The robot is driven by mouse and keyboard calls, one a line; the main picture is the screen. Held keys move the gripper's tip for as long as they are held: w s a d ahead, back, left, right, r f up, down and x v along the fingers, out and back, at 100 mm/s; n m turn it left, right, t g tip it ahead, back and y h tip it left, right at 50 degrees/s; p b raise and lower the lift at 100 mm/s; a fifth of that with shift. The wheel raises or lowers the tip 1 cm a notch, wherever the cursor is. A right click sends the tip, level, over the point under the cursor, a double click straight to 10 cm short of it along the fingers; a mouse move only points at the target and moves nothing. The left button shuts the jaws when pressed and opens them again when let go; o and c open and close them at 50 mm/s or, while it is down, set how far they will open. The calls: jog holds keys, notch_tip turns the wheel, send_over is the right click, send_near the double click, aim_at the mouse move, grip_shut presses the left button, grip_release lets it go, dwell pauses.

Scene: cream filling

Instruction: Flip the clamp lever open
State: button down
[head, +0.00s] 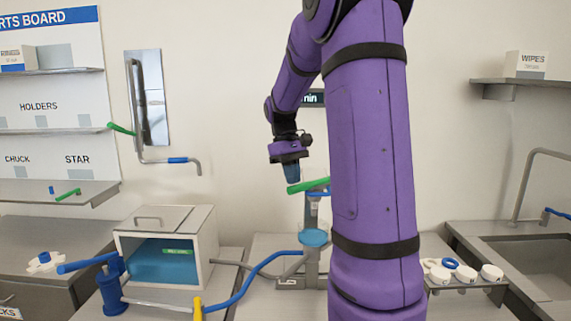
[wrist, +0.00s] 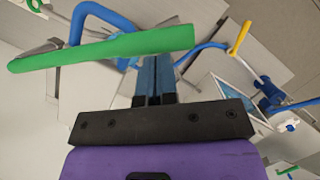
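The clamp lever is a green bar (head: 308,186) on top of a grey upright stand (head: 311,262). In the head view it slants slightly, its right end hidden behind my arm. My gripper (head: 292,180) points down at the bar's left part. In the wrist view the green lever (wrist: 100,50) crosses in front of my fingertips (wrist: 154,62) and hides their ends. The dark blue fingers lie close together with nothing visible between them. I cannot tell whether they touch the lever. A blue round part (head: 313,237) sits on the stand below it.
A blue curved pipe (head: 248,280) with a yellow handle (head: 198,309) runs left of the stand. A box with a blue window (head: 165,260) stands further left. A rack with white round parts (head: 466,274) and a sink (head: 530,260) are at right.

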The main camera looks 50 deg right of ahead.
aim_at(313, 183)
jog(key=s+n, duration=0.1)
jog(key=s, duration=0.1)
jog(key=s+n+h, duration=0.1)
jog(key=s+n, duration=0.1)
jog(key=s, duration=0.1)
jog(key=s+a+n, duration=0.1)
jog(key=s, duration=0.1)
jog(key=shift+s+n, duration=0.2)
jog(key=shift+n, duration=0.1)
jog(key=s+d+n+h, duration=0.1)
jog(key=s+d+n, duration=0.2)
jog(key=s, duration=0.5)
jog(key=shift+s+n+t+h, duration=0.3)
jog(key=shift+s+n, duration=0.05)
jog(key=shift+n, duration=0.45)
jog(key=shift+s+f, duration=0.1)
jog(key=w+a+r, duration=0.2)
jog(key=r, duration=0.3)
jog(key=w+a+r, duration=0.2)
jog(key=w+r, duration=0.1)
jog(key=r, duration=0.2)
jog(key=shift+w+a+r, duration=0.25)
jog(key=shift+w+r, duration=0.05)
